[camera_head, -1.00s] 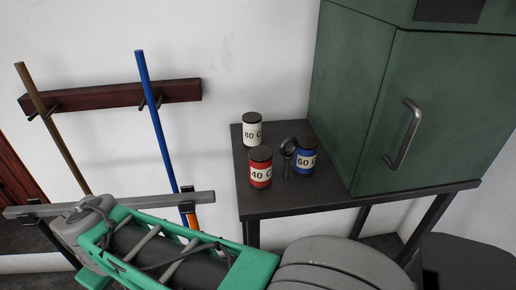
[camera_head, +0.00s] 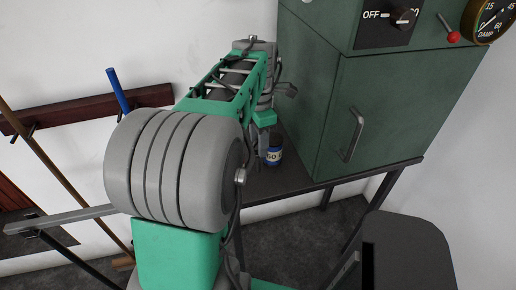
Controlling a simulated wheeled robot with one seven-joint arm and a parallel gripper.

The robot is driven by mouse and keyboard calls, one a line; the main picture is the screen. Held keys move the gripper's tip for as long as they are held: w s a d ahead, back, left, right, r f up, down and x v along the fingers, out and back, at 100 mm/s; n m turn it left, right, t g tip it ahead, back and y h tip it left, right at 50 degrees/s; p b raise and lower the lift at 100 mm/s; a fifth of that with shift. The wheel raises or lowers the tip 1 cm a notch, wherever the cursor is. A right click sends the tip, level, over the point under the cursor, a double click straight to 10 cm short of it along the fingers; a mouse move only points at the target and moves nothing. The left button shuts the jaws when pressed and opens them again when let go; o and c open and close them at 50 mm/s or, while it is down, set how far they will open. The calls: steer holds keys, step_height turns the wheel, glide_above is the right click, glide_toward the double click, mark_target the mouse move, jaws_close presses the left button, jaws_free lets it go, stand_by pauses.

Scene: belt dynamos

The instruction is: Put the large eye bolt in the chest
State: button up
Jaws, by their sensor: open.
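The large eye bolt is hidden behind my arm in the current head view. My gripper (camera_head: 262,138) is partly visible, pointing down over the left part of the dark table, close to the blue can (camera_head: 274,157). It is open, and I see nothing held in it, though its fingers are mostly covered. A green metal cabinet (camera_head: 385,115) with a grey bar handle stands on the table to the right of my gripper, its door shut. It may be the chest; I cannot tell for sure.
The dark table (camera_head: 290,181) has a bare strip in front of the cabinet. The cabinet's upper part carries an OFF knob (camera_head: 403,17), a red-tipped lever (camera_head: 452,36) and a dial (camera_head: 490,16). A dark rounded object (camera_head: 410,245) stands at the lower right. A wall rack (camera_head: 85,110) holds poles at left.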

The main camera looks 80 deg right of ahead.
glide_above(258, 171)
steer(key=f, duration=0.4)
steer(key=f+p, duration=0.1)
steer(key=f, duration=0.1)
steer(key=shift+w+d+f, duration=0.1)
steer(key=shift+w+d, duration=0.05)
steer(key=shift+d, duration=0.25)
jaws_close()
